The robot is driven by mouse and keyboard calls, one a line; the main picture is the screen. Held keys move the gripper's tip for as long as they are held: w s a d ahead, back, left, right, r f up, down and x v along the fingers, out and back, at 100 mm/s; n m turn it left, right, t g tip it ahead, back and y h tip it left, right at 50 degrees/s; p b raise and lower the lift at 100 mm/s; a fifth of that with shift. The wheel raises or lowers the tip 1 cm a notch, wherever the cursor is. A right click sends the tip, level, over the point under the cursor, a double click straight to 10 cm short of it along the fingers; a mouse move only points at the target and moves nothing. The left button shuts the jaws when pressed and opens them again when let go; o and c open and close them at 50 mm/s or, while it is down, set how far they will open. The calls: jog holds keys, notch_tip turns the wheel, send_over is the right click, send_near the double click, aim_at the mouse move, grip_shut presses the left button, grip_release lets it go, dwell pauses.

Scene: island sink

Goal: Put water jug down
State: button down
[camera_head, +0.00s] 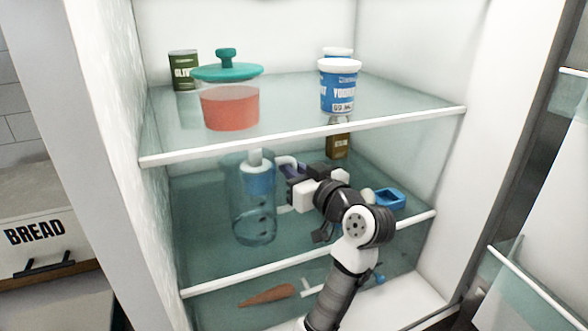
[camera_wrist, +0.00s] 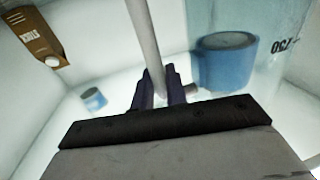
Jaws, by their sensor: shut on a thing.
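The water jug (camera_head: 253,215) is a tall clear cylinder standing upright inside the fridge, over the middle glass shelf (camera_head: 200,270). Whether its base touches that shelf I cannot tell. My gripper (camera_head: 288,170) is at the jug's right side, at its pale handle (camera_head: 290,160). In the wrist view my gripper (camera_wrist: 160,92) has its dark fingers closed around the handle (camera_wrist: 146,40). The clear jug wall (camera_wrist: 280,50) shows at the right there, with a blue object (camera_wrist: 226,62) seen at or through it. The jug's top is partly hidden behind the upper shelf edge.
The upper shelf (camera_head: 300,132) holds a teal-lidded jar (camera_head: 229,105), yoghurt tubs (camera_head: 339,90) and a green can (camera_head: 183,70). A brown carton (camera_head: 338,140) and a blue container (camera_head: 388,198) stand right of the jug. A carrot (camera_head: 267,295) lies below. The fridge wall is close on the left.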

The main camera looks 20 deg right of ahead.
jog(key=shift+f, duration=0.15)
jog(key=c, duration=1.4)
grip_release()
jog(key=b+v, duration=0.3)
jog(key=v, duration=0.9)
